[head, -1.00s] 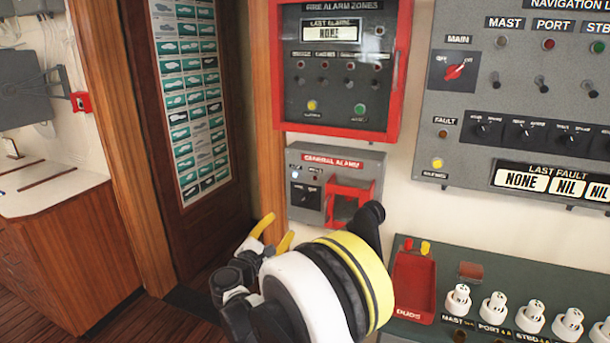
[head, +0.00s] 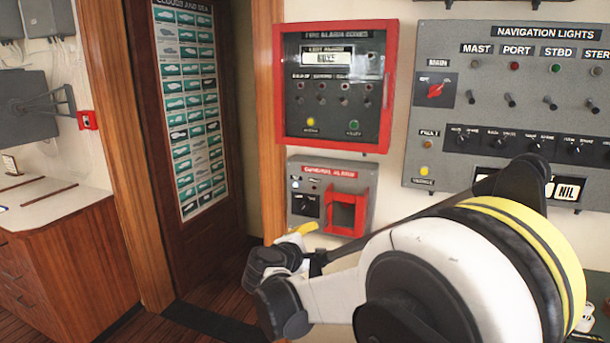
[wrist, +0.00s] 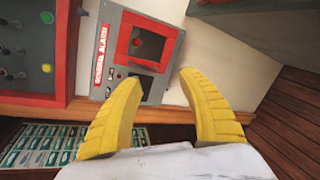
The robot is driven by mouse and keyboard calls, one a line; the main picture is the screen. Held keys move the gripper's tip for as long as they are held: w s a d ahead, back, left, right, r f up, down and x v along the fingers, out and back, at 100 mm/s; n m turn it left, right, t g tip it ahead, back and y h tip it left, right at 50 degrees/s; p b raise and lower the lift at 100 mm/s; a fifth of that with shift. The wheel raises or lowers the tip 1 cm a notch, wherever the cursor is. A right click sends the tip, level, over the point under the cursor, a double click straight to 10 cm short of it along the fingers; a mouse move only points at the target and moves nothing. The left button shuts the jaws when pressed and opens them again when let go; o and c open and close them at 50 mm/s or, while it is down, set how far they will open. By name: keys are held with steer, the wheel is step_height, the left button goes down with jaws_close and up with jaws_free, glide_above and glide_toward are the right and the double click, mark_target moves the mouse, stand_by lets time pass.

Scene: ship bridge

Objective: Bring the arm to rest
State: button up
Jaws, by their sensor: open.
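My gripper (wrist: 162,100) is open and empty in the wrist view, its two yellow fingers spread apart. The general alarm box (wrist: 133,55) on the wall shows beyond the fingertips, with a gap I cannot measure. My white and black arm fills the lower right of the head view.
The red-framed fire alarm panel (head: 336,85) hangs above the alarm box. The navigation lights panel (head: 515,100) is at right, partly covered by my arm. A wooden counter (head: 55,215) stands at left. A dark door with a cloud chart (head: 190,100) is between.

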steer(key=s+d+r+m+g+y, duration=0.1)
steer(key=s+d+r+m+g, duration=0.2)
steer(key=s+d+m, duration=0.55)
steer(key=s+d+f+m+g+y, duration=0.1)
steer(key=s+d+f+m, duration=0.1)
steer(key=s, duration=0.7)
steer(key=s+d+f+m+g+y, duration=0.1)
steer(key=s+m, duration=0.4)
steer(key=s, duration=0.5)
steer(key=s+d+f+m+g+y, duration=0.1)
steer(key=s+d+f+m+y, duration=0.1)
steer(key=s, duration=0.7)
steer(key=d+m+y, duration=0.1)
steer(key=d, duration=0.1)
steer(key=shift+s+d+f, duration=0.25)
steer(key=shift+d+f, duration=0.05)
steer(key=shift+d, duration=0.05)
steer(key=shift+c, duration=0.4)
